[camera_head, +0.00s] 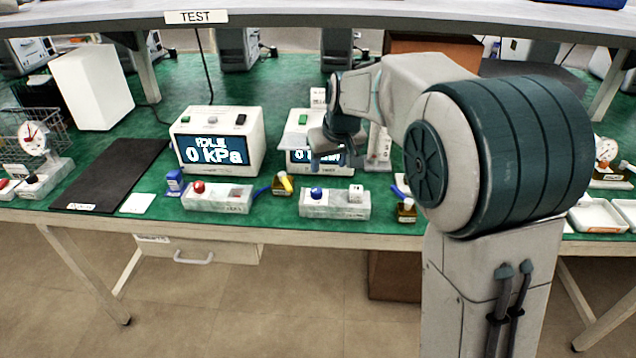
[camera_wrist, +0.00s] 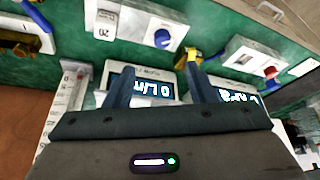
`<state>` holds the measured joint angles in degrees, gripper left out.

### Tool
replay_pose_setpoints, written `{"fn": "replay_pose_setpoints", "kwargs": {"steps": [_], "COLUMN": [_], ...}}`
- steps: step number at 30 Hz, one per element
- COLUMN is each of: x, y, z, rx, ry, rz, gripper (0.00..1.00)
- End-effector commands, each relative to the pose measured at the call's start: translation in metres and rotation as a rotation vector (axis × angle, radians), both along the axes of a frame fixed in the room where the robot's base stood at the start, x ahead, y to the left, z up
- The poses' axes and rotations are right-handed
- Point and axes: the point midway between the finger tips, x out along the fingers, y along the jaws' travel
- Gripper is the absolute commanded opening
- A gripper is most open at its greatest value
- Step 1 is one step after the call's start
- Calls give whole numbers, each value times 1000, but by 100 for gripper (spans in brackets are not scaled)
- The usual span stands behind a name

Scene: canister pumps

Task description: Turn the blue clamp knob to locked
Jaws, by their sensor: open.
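The blue clamp knob (camera_head: 317,193) sits on the left part of a grey-white block (camera_head: 335,208) near the table's front edge. In the wrist view the blue knob (camera_wrist: 163,38) shows beyond the fingertips, on its block (camera_wrist: 132,25). My gripper (camera_wrist: 158,72) is open, with nothing between its two fingers. In the head view my gripper (camera_head: 328,160) hangs in front of the right display box, above and behind the block, apart from the knob. A light mark shows on the knob, but its setting is too small to read.
A similar block (camera_head: 218,198) with a red knob (camera_head: 198,187) stands to the left. A yellow-handled valve (camera_head: 284,184) sits between the blocks, and another valve (camera_head: 406,210) stands to the right. The left display box (camera_head: 215,140) reads "IDLE 0 kPa". A black mat (camera_head: 112,175) lies at left.

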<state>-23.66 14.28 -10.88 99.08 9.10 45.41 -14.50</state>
Motion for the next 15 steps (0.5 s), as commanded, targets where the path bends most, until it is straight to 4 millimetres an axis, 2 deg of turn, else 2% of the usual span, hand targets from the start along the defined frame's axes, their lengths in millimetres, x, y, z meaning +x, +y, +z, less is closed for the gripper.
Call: {"fn": "replay_pose_setpoints", "kwargs": {"steps": [4, 8, 15], "x": [10, 15, 32], "y": [9, 11, 18], "z": [-4, -19, -66], "rx": [-3, -3, -4], "ry": [-9, -7, -4], "rz": [15, 14, 14], "gripper": [50, 50, 50]}}
